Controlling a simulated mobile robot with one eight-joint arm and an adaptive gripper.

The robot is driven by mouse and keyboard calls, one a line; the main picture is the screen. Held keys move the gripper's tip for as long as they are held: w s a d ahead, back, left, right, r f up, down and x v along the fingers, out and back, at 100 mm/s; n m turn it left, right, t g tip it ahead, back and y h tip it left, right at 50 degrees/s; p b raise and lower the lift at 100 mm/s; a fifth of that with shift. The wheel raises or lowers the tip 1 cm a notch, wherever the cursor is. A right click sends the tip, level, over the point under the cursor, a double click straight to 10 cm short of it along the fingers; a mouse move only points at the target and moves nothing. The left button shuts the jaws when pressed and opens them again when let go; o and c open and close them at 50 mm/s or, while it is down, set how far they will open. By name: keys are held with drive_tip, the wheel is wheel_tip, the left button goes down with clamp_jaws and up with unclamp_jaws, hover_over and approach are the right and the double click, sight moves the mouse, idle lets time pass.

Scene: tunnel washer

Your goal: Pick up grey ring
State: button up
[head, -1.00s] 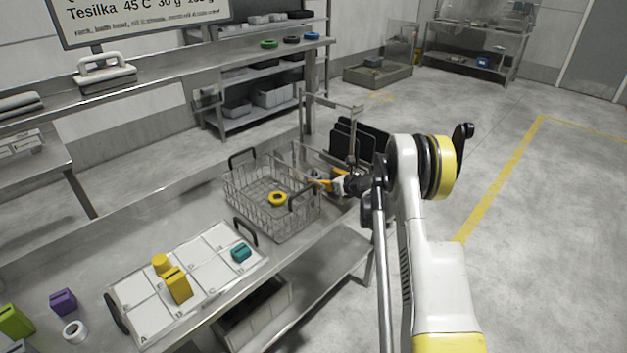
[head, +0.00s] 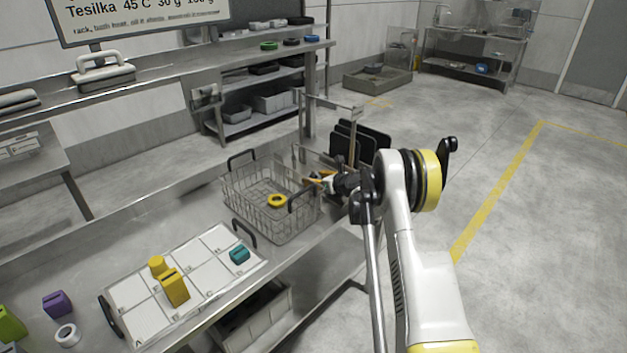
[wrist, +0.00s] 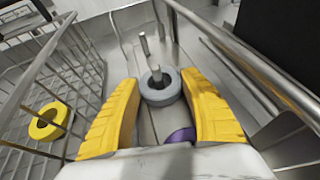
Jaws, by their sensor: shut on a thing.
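The grey ring (wrist: 161,88) is between the two yellow fingers of my gripper (wrist: 160,90) in the wrist view, with a finger against each side. A light metal peg (wrist: 156,73) shows at its hole; I cannot tell how far down the peg the ring sits. Part of a purple thing (wrist: 180,138) shows nearer the wrist, between the fingers and partly hidden by the gripper body. In the head view my gripper (head: 317,180) is just right of the wire basket, and the grey ring cannot be made out there.
The wire basket (head: 245,208) holds a yellow ring (head: 277,200), left of my gripper. A second peg (wrist: 144,43) stands beyond the grey ring. A metal rail (wrist: 240,62) runs along the right. Black upright panels (head: 358,142) stand behind. Blocks lie on a white tray (head: 210,258).

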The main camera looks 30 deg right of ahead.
drive_tip(key=shift+r, duration=0.1)
wheel_tip(320, 180, up, 10)
drive_tip(key=p, duration=0.4)
